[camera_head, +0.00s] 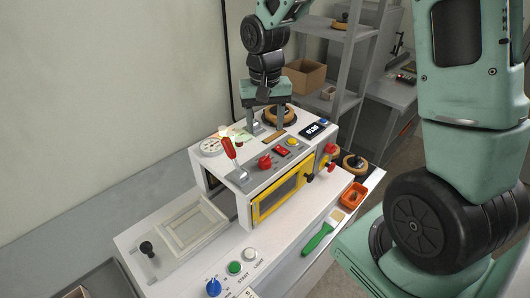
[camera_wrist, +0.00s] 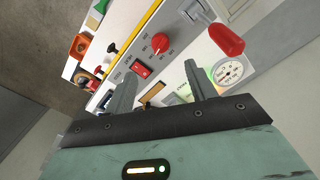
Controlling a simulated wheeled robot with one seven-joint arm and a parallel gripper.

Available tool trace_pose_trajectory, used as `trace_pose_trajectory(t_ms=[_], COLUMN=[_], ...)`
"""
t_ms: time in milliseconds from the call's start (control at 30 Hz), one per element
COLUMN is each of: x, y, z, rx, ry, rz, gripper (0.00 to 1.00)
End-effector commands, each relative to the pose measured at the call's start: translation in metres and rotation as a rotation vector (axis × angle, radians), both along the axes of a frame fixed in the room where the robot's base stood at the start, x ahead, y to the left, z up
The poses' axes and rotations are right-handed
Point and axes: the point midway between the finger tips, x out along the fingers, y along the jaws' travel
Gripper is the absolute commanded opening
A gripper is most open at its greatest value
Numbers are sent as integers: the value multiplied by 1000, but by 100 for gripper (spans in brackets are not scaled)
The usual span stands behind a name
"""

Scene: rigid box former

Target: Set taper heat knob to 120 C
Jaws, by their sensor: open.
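A red pointer knob (camera_head: 265,162) sits on the grey panel along the machine's upper front edge. It also shows in the wrist view (camera_wrist: 160,43), with markings around it too small to read. I cannot tell from the labels which knob is the taper heat knob. A dark display (camera_head: 312,130) on the machine top shows digits that look like 0120. My gripper (camera_head: 265,129) is open and points down over the machine top, behind the red knob. In the wrist view its fingers (camera_wrist: 158,77) are apart with nothing held between them, and the knob lies beyond them.
A red-handled lever (camera_head: 228,148) stands left of the knob, near a round gauge (camera_head: 211,146). A red rocker switch (camera_head: 282,150) and yellow button (camera_head: 292,141) lie right. A green brush (camera_head: 318,238) lies on the ledge.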

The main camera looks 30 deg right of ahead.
Motion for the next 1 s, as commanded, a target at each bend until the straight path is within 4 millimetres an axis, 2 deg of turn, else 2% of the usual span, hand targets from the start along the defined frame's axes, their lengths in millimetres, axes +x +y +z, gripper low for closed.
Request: trace_pose_trajectory(t_ms=[300, 500, 700, 1000], x=[-1, -1, 0, 0], y=[1, 1, 0, 0], z=[-66, -97, -112, -115], rx=[0, 0, -1, 0], ry=[5, 3, 0, -1], rz=[3, 3, 2, 2], gripper=[56, 56, 56, 56])
